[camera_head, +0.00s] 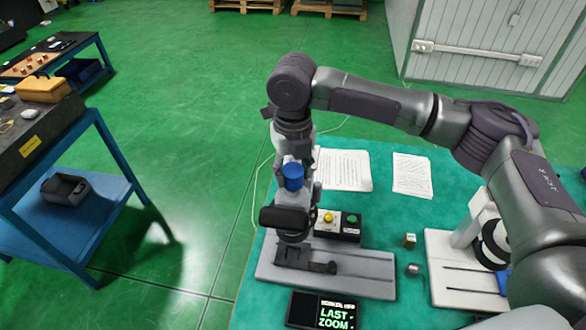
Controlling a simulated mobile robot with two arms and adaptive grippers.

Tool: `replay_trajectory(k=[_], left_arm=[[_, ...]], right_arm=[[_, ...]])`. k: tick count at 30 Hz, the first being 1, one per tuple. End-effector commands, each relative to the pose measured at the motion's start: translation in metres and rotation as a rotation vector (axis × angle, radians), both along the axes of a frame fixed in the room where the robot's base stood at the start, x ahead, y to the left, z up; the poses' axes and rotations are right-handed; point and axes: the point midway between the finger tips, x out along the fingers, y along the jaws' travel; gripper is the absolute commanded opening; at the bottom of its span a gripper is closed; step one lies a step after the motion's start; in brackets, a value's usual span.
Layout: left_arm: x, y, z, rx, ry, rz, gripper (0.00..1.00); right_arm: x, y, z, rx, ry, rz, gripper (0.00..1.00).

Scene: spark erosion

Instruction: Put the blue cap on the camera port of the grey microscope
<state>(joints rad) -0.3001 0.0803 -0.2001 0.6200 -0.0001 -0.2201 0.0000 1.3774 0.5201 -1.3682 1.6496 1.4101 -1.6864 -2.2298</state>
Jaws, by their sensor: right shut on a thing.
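The blue cap (292,177) shows below the wrist of my right arm. My right gripper (300,172) points down and is shut on the cap; its fingers are partly hidden. The grey microscope stands below them, with a dark head (287,219) and a long grey base (350,277) on the green table mat. The cap is in line above the microscope's upper part. The camera port is not clearly visible, and I cannot tell whether the cap touches it. My left gripper is not in view.
A box with a yellow button (328,217) stands behind the microscope base, near paper sheets (345,170). A black display (321,311) lies in front. Two small parts (411,240) lie to the right, before a white instrument (470,222). A blue workbench (75,215) stands left across the floor.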

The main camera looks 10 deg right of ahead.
Motion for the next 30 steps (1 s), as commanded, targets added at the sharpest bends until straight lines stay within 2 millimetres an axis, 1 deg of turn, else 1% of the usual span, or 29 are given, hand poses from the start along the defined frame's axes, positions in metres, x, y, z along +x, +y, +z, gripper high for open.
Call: replay_trajectory(k=[11,30], left_arm=[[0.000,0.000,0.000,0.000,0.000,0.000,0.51],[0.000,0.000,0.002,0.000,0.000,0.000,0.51]], right_arm=[[0.000,0.000,-0.001,0.000,0.001,0.000,0.21],[0.000,0.000,-0.013,0.000,0.001,0.000,0.21]])
